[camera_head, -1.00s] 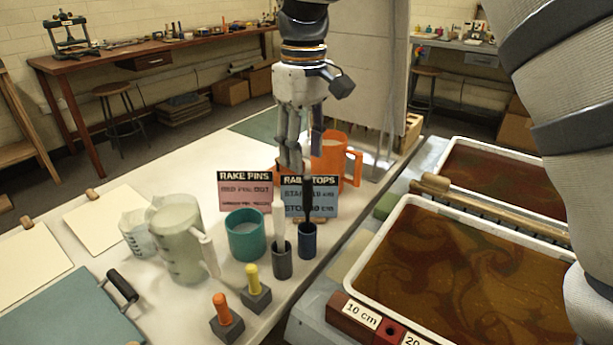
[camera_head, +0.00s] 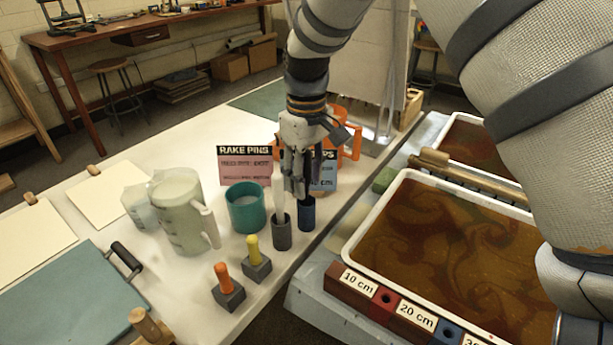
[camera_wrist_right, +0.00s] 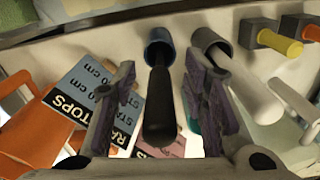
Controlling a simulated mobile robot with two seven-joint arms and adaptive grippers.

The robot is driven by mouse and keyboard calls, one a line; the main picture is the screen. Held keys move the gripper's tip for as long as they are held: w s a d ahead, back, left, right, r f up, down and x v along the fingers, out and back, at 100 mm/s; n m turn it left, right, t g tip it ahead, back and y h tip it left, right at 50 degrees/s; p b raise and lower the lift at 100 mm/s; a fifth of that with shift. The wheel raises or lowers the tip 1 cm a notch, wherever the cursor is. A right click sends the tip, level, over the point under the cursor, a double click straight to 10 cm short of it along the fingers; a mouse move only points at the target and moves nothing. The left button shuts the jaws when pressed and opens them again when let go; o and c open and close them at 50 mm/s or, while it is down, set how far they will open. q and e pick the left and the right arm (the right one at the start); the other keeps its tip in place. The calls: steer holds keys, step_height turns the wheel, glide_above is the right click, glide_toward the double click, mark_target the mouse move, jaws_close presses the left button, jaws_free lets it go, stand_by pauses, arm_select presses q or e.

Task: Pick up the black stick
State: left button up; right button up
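The black stick (camera_wrist_right: 159,110) stands in a small dark blue cup (camera_wrist_right: 159,41). In the head view the gripper hides most of the stick, and the blue cup (camera_head: 307,215) shows just below the fingers. My right gripper (camera_head: 297,193) points down over the cup. In the wrist view my right gripper (camera_wrist_right: 162,78) is open, with one finger on each side of the black stick and visible gaps to it. My left gripper is not in view.
A grey cup (camera_head: 282,233) with a white stick (camera_head: 279,206) stands close beside the blue cup. A teal cup (camera_head: 245,209), a pitcher (camera_head: 181,212), an orange jug (camera_head: 349,142) and label cards (camera_head: 244,166) are near. A marbling tray (camera_head: 352,245) lies right.

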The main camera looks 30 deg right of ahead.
jaws_close()
steer(key=shift+r, duration=0.1)
